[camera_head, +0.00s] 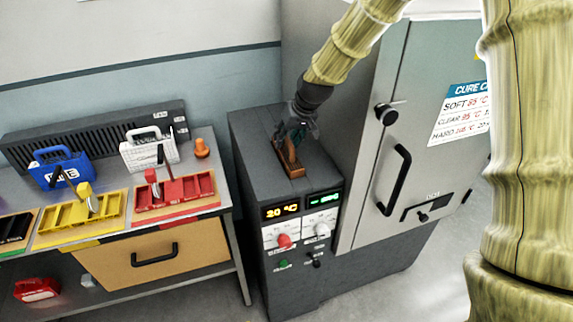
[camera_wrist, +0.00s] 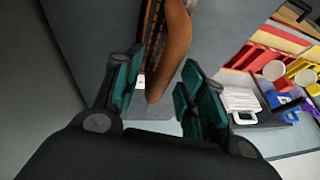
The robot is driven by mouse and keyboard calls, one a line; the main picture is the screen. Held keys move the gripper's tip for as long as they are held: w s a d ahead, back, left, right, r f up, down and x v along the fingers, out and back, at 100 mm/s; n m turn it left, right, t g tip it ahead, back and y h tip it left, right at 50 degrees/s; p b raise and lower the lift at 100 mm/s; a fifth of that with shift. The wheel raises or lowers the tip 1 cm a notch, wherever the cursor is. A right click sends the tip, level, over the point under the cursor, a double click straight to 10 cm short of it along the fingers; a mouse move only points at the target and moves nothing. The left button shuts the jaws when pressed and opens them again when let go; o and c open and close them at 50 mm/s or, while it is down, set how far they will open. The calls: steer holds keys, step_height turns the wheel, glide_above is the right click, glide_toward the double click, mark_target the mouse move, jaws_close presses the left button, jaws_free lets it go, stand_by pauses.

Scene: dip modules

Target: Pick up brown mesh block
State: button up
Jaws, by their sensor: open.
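The brown mesh block (camera_head: 294,172) sits on top of the dark grey cabinet with the temperature displays. Its lower part is brown, and a curved brown upright part (camera_wrist: 173,48) shows in the wrist view beside a dark, orange-edged mesh-like strip (camera_wrist: 152,35). My gripper (camera_head: 296,132) is directly over the block, pointing down, and hides part of it. In the wrist view my gripper (camera_wrist: 160,88) is open, with the curved brown part between its green-padded fingers. A gap shows on each side; I cannot tell whether any finger touches it.
The dark grey cabinet (camera_head: 257,140) stands beside a large light-grey oven (camera_head: 372,165) with black handles, close to my arm. At left, a workbench holds red (camera_head: 180,195) and yellow (camera_head: 75,218) trays, blue and white carriers, and an orange knob-like object (camera_head: 201,148).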

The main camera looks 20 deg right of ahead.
steer(key=shift+c, duration=0.2)
jaws_close()
steer(key=shift+r, duration=0.1)
